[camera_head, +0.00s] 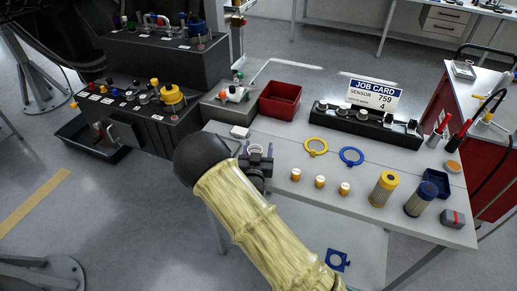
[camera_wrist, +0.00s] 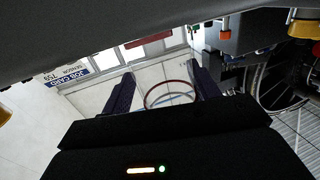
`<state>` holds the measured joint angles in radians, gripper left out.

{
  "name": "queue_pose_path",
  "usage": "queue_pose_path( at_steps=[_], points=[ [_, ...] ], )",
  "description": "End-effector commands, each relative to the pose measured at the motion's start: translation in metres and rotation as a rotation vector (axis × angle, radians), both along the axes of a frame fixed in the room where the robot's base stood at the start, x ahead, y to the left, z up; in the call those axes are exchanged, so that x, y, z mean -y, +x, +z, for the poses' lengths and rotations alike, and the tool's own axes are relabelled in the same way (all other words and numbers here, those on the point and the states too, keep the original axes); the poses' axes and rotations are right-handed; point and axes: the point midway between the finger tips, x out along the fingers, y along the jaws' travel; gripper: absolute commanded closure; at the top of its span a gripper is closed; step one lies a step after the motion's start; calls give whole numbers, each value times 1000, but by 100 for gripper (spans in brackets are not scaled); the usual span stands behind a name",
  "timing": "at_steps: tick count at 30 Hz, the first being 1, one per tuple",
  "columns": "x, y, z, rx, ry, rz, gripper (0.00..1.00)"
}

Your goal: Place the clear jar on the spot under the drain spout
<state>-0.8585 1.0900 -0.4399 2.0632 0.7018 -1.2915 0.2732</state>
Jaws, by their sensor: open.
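My gripper (camera_head: 257,164) is over the near left part of the grey worktable, with its fingers open. The clear jar (camera_head: 255,149) shows as a pale round rim at the fingers in the head view, mostly hidden by the gripper. In the wrist view, the see-through round jar (camera_wrist: 168,83) lies between the two spread fingers of my gripper (camera_wrist: 162,86); I cannot tell whether they touch it. A grey bent pipe (camera_head: 112,133), perhaps the drain spout, is on the front of the dark bay at left. A black tray (camera_head: 90,160) is below it.
The worktable holds a red bin (camera_head: 280,99), a yellow ring (camera_head: 316,147), a blue ring (camera_head: 351,156), several small caps, a yellow-topped filter (camera_head: 383,189) and a blue-topped filter (camera_head: 420,199). A white block (camera_head: 240,132) is near the gripper. Floor left of the table is open.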

Motion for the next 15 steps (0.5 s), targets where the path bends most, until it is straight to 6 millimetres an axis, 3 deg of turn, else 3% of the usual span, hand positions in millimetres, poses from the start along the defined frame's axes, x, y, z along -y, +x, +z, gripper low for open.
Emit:
queue_pose_path(
  at_steps=[5, 15],
  points=[
    [-3, -20, -2, -2, 0, 1, 40],
    [-8, -86, -2, -2, 1, 0, 40]
  ],
)
